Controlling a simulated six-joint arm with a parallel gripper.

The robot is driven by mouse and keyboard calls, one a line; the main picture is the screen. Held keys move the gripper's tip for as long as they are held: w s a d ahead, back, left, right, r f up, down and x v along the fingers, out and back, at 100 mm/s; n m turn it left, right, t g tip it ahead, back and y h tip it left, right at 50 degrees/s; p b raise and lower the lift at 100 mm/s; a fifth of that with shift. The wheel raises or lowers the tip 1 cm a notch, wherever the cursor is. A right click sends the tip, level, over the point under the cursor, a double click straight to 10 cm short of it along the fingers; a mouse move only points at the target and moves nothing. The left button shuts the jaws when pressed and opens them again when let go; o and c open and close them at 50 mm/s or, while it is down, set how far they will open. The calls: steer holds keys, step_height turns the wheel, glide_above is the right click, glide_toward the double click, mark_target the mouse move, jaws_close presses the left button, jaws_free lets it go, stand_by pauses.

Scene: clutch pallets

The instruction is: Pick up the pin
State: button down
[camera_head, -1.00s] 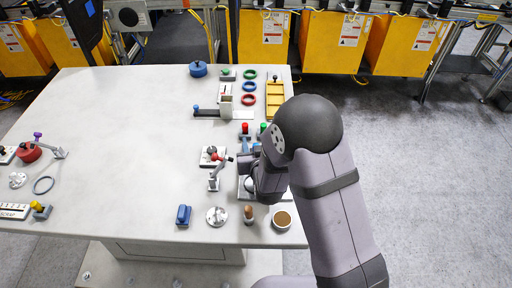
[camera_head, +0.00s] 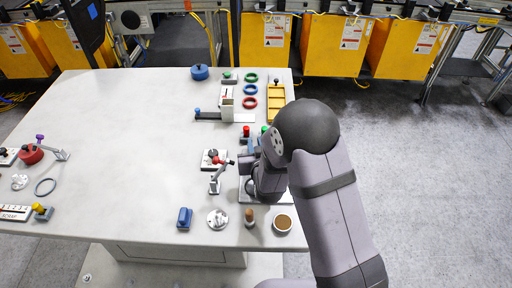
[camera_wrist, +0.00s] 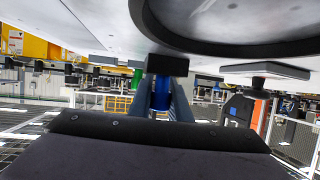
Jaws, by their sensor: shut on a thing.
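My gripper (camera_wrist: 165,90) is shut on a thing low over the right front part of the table. In the wrist view a dark block (camera_wrist: 167,65) shows at the fingertips, and blue shows between the fingers. I take the held thing for the pin, but its shape is not clear. In the head view my wrist covers the fingers and what they hold. Below it is a grey plate (camera_head: 246,198) with a dark round part. A large dark ring (camera_wrist: 240,45) fills the top of the wrist view, close by.
In front are a blue block (camera_head: 184,217), a silver disc (camera_head: 217,219), a brown-topped peg (camera_head: 250,216) and a round cup (camera_head: 282,222). Red and green knobs stand behind. The table's middle (camera_head: 130,140) is clear.

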steer(key=shift+r, duration=0.15)
steer(key=shift+r+b, duration=0.5)
steer(key=shift+r, duration=4.3)
steer(key=w+d+f+m+h+b, duration=0.1)
steer(key=w+d+f+h, duration=0.15)
steer(key=d, duration=0.65)
steer(key=w+d+f+m+h+b, duration=0.1)
steer(key=w+d+m, duration=0.15)
steer(key=d, duration=0.55)
steer(key=w+r+n+y, duration=0.2)
steer(key=w+n+y, duration=0.2)
steer(key=w, duration=0.1)
steer(key=a+n+g+y, duration=0.1)
steer(key=a+n+y, duration=0.3)
steer(key=a, duration=0.6)
steer(key=shift+s+r+g, duration=0.25)
steer(key=shift+r+g, duration=0.15)
steer(key=shift+r, duration=0.05)
steer(key=shift+d+y, duration=0.1)
steer(key=shift+y, duration=0.15)
